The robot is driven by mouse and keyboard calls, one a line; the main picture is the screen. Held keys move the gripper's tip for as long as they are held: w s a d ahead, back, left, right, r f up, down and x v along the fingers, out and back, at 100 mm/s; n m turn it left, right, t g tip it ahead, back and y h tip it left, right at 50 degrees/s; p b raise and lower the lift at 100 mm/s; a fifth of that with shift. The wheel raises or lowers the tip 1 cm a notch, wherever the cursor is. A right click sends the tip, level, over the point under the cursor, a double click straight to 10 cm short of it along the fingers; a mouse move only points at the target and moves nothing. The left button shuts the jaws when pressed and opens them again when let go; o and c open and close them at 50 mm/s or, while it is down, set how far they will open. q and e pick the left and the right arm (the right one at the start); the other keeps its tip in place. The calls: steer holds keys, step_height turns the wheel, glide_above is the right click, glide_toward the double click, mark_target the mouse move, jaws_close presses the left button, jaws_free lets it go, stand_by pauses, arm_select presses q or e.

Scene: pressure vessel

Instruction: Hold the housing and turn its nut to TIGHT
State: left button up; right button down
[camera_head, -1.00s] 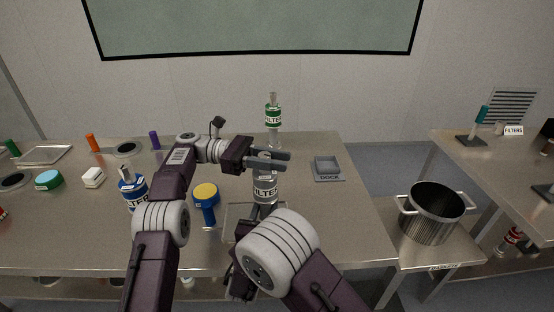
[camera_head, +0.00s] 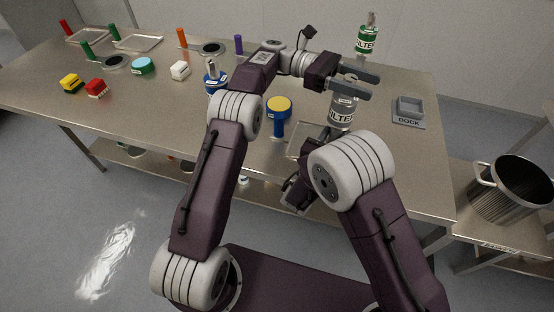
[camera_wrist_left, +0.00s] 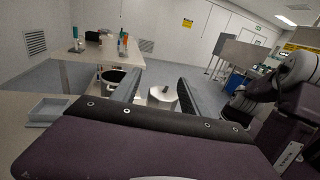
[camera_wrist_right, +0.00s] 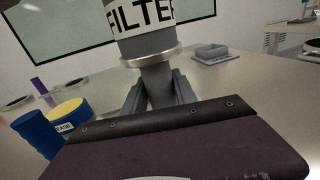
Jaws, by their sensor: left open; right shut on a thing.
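The grey housing (camera_head: 343,112) with a FILTER label stands upright near the right front of the table. In the right wrist view, my right gripper (camera_wrist_right: 157,92) is shut on the grey stem below the housing's collar (camera_wrist_right: 150,60). My own arm mostly hides this gripper in the head view. My left gripper (camera_head: 370,83) is open and level at the housing's top, its fingers pointing right. In the left wrist view, a grey faceted nut (camera_wrist_left: 162,94) shows between the open fingers; I cannot tell whether they touch it. No TIGHT mark is readable.
A green FILTER housing (camera_head: 366,42) stands behind; a blue one (camera_head: 214,84) stands left. A yellow-topped blue container (camera_head: 279,116) is close by on the left. The dock (camera_head: 409,111) is on the right. A pot (camera_head: 508,190) stands on a lower bench beyond the table edge.

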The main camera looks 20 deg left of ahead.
arm_select(q)
steer(key=s+a+n+t, duration=0.1)
steer(key=a+n+t, duration=0.4)
steer(key=a+t, duration=0.5)
steer(key=s+a+f+m+g+y, duration=0.1)
steer(key=s+a+f+m+y, duration=0.1)
steer(key=s+f+m+y, duration=0.2)
steer(key=s+a+f+m+g+y, duration=0.1)
steer(key=s+a+f+m+y, duration=0.2)
steer(key=s+f, duration=0.3)
steer(key=s+a+f+m+g+y, duration=0.2)
steer(key=s+f+m+y, duration=0.3)
steer(key=f, duration=0.4)
steer(key=shift+s+a+f, duration=0.15)
steer(key=shift+s+a, duration=0.05)
steer(key=shift+s+a+f+m+y, duration=0.25)
steer(key=shift+s+f+m+y, duration=0.1)
steer(key=shift+m+y, duration=0.15)
